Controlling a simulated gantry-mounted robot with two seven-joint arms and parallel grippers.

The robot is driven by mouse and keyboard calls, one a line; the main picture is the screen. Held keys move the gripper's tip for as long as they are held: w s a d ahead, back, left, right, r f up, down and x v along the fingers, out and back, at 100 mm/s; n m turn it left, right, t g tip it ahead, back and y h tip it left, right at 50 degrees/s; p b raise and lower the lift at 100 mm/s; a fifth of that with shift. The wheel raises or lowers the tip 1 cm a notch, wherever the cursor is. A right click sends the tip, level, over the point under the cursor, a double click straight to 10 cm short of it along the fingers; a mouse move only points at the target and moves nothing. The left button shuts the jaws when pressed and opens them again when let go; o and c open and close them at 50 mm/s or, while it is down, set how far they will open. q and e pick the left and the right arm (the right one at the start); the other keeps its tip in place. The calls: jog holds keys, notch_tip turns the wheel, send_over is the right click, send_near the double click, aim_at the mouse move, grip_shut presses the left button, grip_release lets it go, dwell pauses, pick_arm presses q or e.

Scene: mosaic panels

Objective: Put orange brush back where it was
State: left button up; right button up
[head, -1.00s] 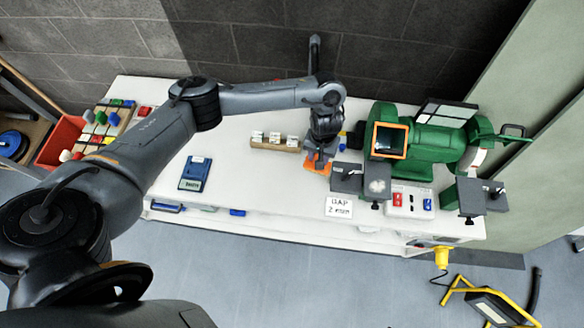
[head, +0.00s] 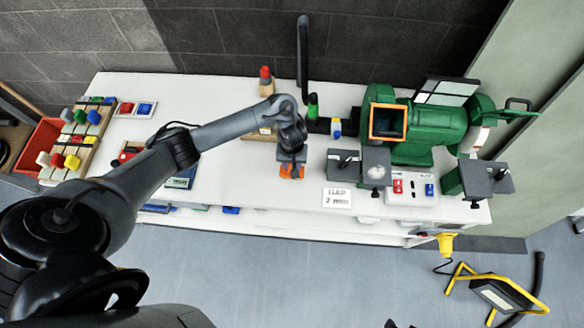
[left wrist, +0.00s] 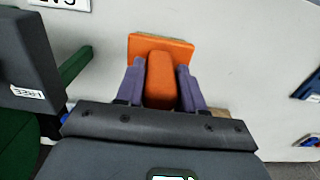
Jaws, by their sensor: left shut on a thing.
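My left gripper (head: 291,164) is shut on the orange brush (head: 291,173), which is over the white bench left of the green grinder (head: 430,130). In the left wrist view the brush (left wrist: 160,75) shows between the two purple fingers (left wrist: 161,88), its wide flat end beyond the fingertips. I cannot tell whether the brush touches the bench. The wooden block (head: 258,135) with white labels is partly hidden behind my left arm. My right gripper is not in view.
A "GAP 2 mm" card (head: 337,198) lies near the front edge of the bench (head: 240,205). A blue device (head: 183,179) is partly behind my arm. A rack of coloured pegs (head: 80,135) and a red bin (head: 42,140) are at the left. Bench front between is clear.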

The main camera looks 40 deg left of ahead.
pick_arm(q)
jog(key=shift+f+b, duration=0.8)
jog(key=shift+f, duration=1.1)
jog(key=shift+f, duration=0.2)
jog(key=o, duration=1.1)
jog(key=shift+r, duration=0.1)
